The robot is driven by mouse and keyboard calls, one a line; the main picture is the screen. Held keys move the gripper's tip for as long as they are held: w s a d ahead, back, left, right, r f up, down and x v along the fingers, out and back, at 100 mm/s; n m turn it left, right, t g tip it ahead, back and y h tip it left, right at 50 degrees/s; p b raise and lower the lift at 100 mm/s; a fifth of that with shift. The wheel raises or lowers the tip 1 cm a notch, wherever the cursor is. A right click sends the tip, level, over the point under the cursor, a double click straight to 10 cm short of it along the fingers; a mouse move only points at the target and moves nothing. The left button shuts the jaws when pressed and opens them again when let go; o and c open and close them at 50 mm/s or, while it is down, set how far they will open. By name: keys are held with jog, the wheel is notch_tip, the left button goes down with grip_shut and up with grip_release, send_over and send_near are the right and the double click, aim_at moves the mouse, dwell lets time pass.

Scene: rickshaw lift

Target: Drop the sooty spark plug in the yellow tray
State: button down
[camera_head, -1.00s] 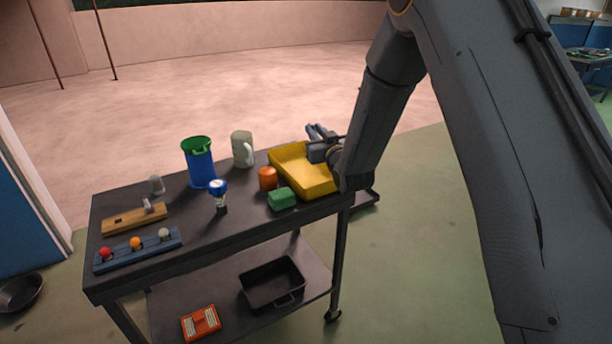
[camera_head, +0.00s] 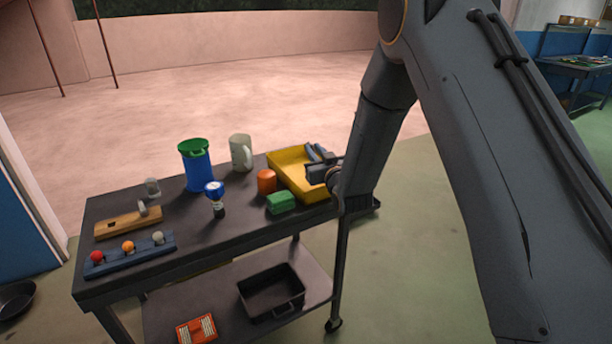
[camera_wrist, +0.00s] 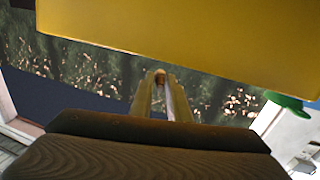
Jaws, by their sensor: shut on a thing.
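The yellow tray (camera_head: 284,162) sits at the right end of the dark trolley top; its yellow surface (camera_wrist: 200,35) also fills the top of the wrist view. My gripper (camera_head: 316,152) is over the tray's right side in the head view. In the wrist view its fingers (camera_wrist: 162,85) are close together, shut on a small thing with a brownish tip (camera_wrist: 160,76). That is likely the spark plug, mostly hidden by the fingers; I cannot make out soot. The head view does not show it, and I cannot tell whether it touches the tray.
Beside the tray stand an orange cylinder (camera_head: 266,182), a green block (camera_head: 281,203) and a grey mug (camera_head: 241,153). Farther left are a blue bin (camera_head: 196,170) with green rim, a blue-topped item (camera_head: 215,192), a wooden board (camera_head: 122,224) and a blue rail (camera_head: 130,257) with balls.

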jog(key=c, duration=1.6)
grip_release()
jog(key=shift+b+v, duration=0.6)
jog(key=shift+v, duration=3.35)
jog(key=s+d+f+m+g+h, duration=0.35)
jog(key=s+d+g+h, duration=0.35)
jog(key=s+d, duration=0.7)
jog(key=s+d+g, duration=0.1)
jog(key=s+g, duration=0.2)
jog(key=s, duration=0.4)
jog(key=s+d+m+g, duration=0.1)
jog(key=s+d+g, duration=0.1)
jog(key=s, duration=0.5)
jog(key=s+d+g+p, duration=0.1)
jog(key=s+g, duration=0.3)
jog(key=s, duration=0.4)
jog(key=shift+d+m+g, duration=0.3)
jog(key=shift+d+m, duration=0.05)
jog(key=shift+d, duration=0.25)
